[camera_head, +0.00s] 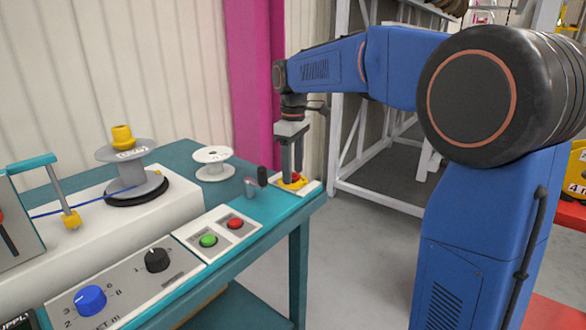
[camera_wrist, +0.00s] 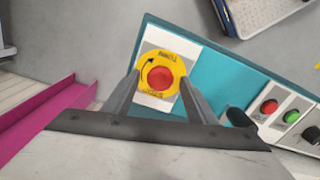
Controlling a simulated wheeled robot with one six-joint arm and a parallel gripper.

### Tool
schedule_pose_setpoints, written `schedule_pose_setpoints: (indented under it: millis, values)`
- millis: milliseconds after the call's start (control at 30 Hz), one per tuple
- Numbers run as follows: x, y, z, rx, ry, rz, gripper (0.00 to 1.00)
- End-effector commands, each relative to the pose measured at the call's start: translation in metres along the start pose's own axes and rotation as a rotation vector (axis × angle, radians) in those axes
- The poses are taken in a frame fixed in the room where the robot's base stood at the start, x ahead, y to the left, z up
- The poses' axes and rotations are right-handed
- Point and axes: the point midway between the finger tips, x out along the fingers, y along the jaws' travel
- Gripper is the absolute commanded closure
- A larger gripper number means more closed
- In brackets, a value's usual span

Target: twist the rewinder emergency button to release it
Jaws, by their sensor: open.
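The emergency button is a red mushroom head on a yellow round plate with a printed arrow, on a white base at the far right corner of the teal table. In the head view the button (camera_head: 293,179) is partly hidden by my gripper (camera_head: 292,176), which points down over it. In the wrist view the button (camera_wrist: 161,78) lies between the two fingers of my gripper (camera_wrist: 158,90). The fingers are open, one on each side of the red head, with a visible gap to it. I cannot tell whether the fingertips are level with the head.
A green button (camera_head: 208,240) and a red button (camera_head: 235,223) sit on a nearby panel. A crank handle (camera_head: 257,181) and an empty white reel (camera_head: 213,162) stand left of my gripper. A magenta post (camera_head: 255,80) rises behind. A black knob (camera_head: 157,260) is on the front panel.

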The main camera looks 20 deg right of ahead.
Motion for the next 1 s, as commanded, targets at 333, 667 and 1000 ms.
schedule_pose_setpoints:
  millis: [333,667,1000]
  values:
    - [-0.0002,0.0,0.0,0.0,0.0,0.0,0.9]
    - [-0.0003,0.0,0.0,0.075,0.0,0.0,0.9]
    - [-0.0003,0.0,0.0,0.326,0.0,0.0,0.9]
